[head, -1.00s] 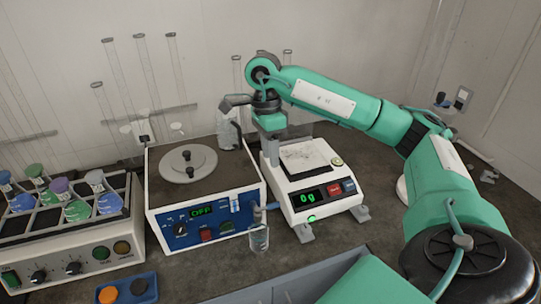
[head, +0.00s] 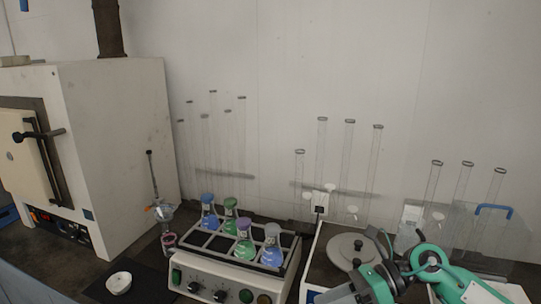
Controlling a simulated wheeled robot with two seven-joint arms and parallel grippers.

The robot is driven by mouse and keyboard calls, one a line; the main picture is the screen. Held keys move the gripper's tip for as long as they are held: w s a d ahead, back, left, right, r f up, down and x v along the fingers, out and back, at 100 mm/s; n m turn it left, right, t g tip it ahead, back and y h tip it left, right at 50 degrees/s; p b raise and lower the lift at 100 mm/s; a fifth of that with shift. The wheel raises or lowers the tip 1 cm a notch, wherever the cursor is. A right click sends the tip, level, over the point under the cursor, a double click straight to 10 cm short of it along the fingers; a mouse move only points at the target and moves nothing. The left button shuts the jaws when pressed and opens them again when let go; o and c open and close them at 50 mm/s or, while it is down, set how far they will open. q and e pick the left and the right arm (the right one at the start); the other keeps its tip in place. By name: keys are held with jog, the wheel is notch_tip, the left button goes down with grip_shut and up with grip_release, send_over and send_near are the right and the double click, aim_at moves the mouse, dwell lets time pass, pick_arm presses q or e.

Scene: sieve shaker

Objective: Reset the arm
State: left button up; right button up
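A green arm, which I take to be my right one, shows at the lower right of the head view, bent and partly cut off by the bottom edge. The dark parts of my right gripper (head: 379,243) are in front of the round grey lid (head: 345,250) of the white heating unit. They are small and overlap the arm, so I cannot tell if the fingers are open or shut. No held object can be made out. My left gripper is not seen.
A rack shaker (head: 232,283) holds several coloured flasks. A white furnace (head: 120,150) with a door stands left. A small white dish (head: 119,283) lies on a dark mat. Glass tubes (head: 349,155) line the wall. A clear box with a blue handle (head: 494,210) is at right.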

jog(key=w+a+r+m+t+y, duration=0.25)
jog(key=r+m+t+y, duration=0.3)
jog(key=m+t, duration=1.2)
jog(key=s+d+f+m+h, duration=0.1)
jog(key=d+f+m+h, duration=0.5)
jog(key=f+m+h, duration=0.45)
jog(key=d+f+m+h, duration=0.6)
jog(key=m+h, duration=0.2)
jog(key=m, duration=0.5)
jog(key=s+d+f+m+g, duration=0.1)
jog(key=s+f+m+g, duration=0.2)
jog(key=s+f+g, duration=0.6)
jog(key=s+d+f+m+g, duration=0.1)
jog(key=s+f+m+g, duration=0.25)
jog(key=s+f, duration=0.65)
jog(key=s+f+g, duration=0.1)
jog(key=s+f, duration=0.2)
jog(key=f, duration=2.3)
jog(key=s+d+f+g, duration=0.1)
jog(key=s+d+f, duration=0.2)
jog(key=s+f, duration=1.6)
notch_tip(320, 180, down, 2)
jog(key=shift+s+d+f+n+g+h, duration=0.15)
jog(key=shift+s+n+g+h, duration=0.2)
jog(key=shift+n, duration=0.1)
